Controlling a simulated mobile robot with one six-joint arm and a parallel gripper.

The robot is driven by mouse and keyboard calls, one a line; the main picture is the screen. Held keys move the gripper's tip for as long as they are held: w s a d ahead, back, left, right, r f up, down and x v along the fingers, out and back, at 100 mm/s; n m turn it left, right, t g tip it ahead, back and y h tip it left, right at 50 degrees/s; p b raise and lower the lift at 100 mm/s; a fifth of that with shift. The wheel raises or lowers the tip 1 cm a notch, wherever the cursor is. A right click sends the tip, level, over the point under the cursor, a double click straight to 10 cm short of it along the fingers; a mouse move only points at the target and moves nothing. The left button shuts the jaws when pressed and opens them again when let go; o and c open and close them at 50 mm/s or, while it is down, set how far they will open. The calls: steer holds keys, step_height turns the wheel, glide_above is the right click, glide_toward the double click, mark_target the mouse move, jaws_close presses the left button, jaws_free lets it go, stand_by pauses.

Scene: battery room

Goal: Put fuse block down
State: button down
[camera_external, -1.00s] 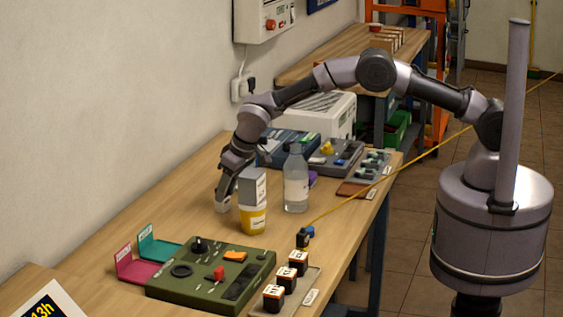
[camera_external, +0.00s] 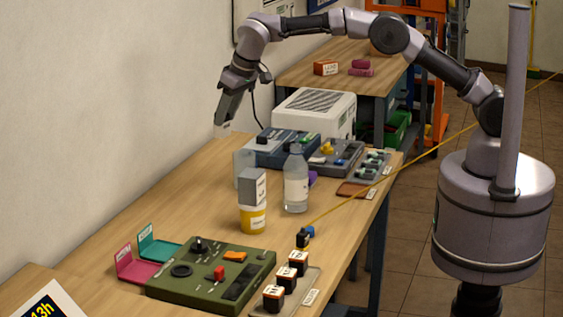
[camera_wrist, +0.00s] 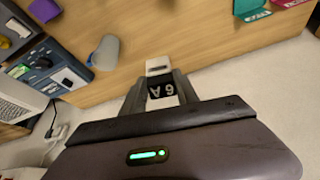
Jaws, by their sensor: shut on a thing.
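The fuse block (camera_wrist: 160,88), white with a black "6A" face, is between the fingers of my gripper (camera_wrist: 160,92) in the wrist view. In the external view my gripper (camera_external: 222,130) is raised above the back left of the wooden table, near the wall, pointing down. It is shut on the block, whose pale end (camera_external: 221,131) shows just below the fingers. The block is clear of the table top (camera_external: 195,200).

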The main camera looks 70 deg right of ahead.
steer(key=s+d+m+g+h+b, duration=0.15)
steer(key=s+d+m, duration=0.4)
steer(key=s, duration=0.95)
steer(key=s+d+m+g+h, duration=0.1)
steer(key=s+d+m+g, duration=0.2)
steer(key=s+m, duration=0.8)
steer(key=s+d+m+g+h+b, duration=0.15)
steer(key=s+d+m, duration=0.25)
steer(key=s, duration=1.4)
step_height(320, 180, down, 16)
steer(key=shift+y, duration=0.4)
steer(key=w+f, duration=0.1)
steer(key=w, duration=0.4)
steer(key=w+a+f+b, duration=0.1)
steer(key=w+f, duration=0.1)
steer(key=w, duration=0.4)
steer(key=w+f+b, duration=0.1)
steer(key=w, duration=0.4)
steer(key=shift+w+a+f, duration=0.25)
steer(key=shift+a+f, duration=0.1)
steer(key=shift+f, duration=0.3)
steer(key=shift+f+b, duration=0.15)
steer(key=shift+b, duration=0.2)
steer(key=c, duration=0.9)
jaws_free()
